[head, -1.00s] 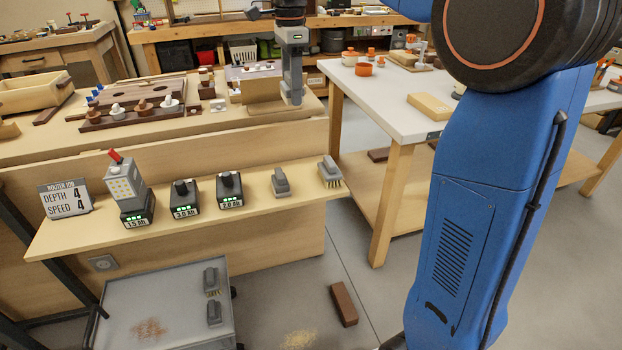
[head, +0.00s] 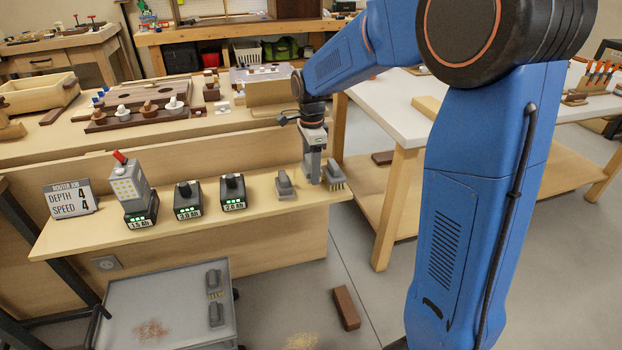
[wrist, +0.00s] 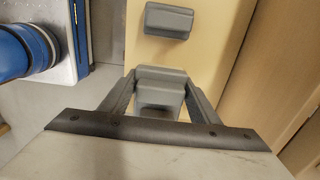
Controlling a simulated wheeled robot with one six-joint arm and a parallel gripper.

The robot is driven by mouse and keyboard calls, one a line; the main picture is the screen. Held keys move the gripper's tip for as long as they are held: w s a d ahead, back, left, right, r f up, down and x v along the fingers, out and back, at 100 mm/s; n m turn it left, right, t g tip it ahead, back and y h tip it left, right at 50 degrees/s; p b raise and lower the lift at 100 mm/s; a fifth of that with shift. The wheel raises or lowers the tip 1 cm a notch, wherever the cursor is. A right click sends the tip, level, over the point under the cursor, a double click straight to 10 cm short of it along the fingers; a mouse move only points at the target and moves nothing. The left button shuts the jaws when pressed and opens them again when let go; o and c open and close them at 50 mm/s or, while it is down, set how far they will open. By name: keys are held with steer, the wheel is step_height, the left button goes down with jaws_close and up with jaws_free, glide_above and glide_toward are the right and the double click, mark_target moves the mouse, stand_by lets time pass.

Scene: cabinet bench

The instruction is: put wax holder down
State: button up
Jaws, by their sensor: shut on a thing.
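My gripper (head: 312,178) is low over the right end of the narrow wooden shelf (head: 262,205), pointing down. In the wrist view its fingers (wrist: 160,92) are shut on a grey block-like piece, the wax holder (wrist: 161,75). In the head view the wax holder is hard to tell apart from the grey fingers. It is between a grey block (head: 285,184) on its left and a grey brush (head: 336,177) with yellowish bristles on its right. I cannot tell whether its underside touches the shelf.
Several batteries (head: 187,204) and a sign (head: 70,199) stand further left on the shelf. A grey cart (head: 180,325) below holds another brush (head: 214,278) and grey block (head: 216,313). A white-topped table (head: 385,110) is to the right. The workbench rises behind the shelf.

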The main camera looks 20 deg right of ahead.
steer(key=shift+f, duration=1.95)
steer(key=shift+f, duration=0.1)
steer(key=o, duration=1.1)
